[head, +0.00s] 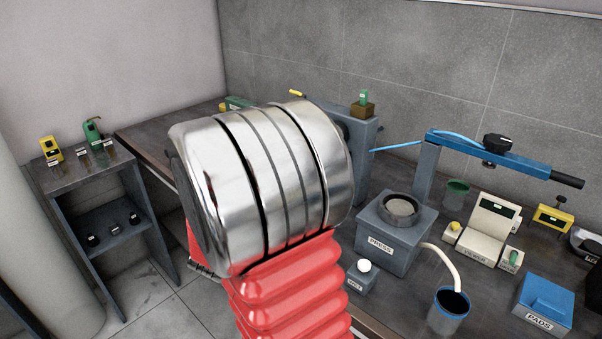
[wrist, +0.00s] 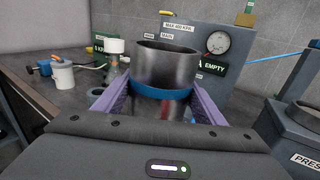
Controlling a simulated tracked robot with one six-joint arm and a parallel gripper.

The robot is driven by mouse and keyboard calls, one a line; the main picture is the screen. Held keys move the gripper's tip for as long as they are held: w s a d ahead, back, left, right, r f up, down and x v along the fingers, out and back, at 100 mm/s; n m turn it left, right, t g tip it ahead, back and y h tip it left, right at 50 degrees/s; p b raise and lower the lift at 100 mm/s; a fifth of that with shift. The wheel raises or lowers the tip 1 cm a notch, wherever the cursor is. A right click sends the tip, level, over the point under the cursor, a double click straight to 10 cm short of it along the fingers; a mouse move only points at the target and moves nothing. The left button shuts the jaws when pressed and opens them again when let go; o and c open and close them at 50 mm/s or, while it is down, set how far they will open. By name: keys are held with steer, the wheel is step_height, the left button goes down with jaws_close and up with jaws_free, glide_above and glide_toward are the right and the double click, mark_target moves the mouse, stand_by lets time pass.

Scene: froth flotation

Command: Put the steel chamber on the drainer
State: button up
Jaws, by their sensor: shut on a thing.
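The steel chamber (wrist: 166,66) is a dark metallic, open-topped cylinder with a blue band round its lower part. It stands roughly upright in the middle of the wrist view. My gripper (wrist: 161,100) has its two purple-lined fingers shut on it, one on each side around the blue band. The chamber's lower end is partly hidden by my gripper body. In the head view my own arm blocks the middle, and neither my gripper nor the chamber can be made out. I cannot identify the drainer for sure in either view.
A grey cabinet with a gauge (wrist: 217,42) stands behind the chamber. The press (head: 397,240) is to the right, with a lever arm (head: 500,153) behind it. A blue cup (head: 448,312), a scale (head: 491,229) and a blue PADS box (head: 544,300) crowd the bench's right side.

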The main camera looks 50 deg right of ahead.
steer(key=w+a+f+n+t+y, duration=0.3)
steer(key=w+a, duration=0.1)
steer(key=a, duration=0.7)
steer(key=w+a+f+n+t+y, duration=0.3)
steer(key=w+a+f+y, duration=0.1)
steer(key=a, duration=0.8)
steer(key=w+a+f+n+t+y, duration=0.4)
steer(key=a, duration=0.8)
steer(key=shift+f, duration=0.15)
steer(key=shift+a, duration=0.2)
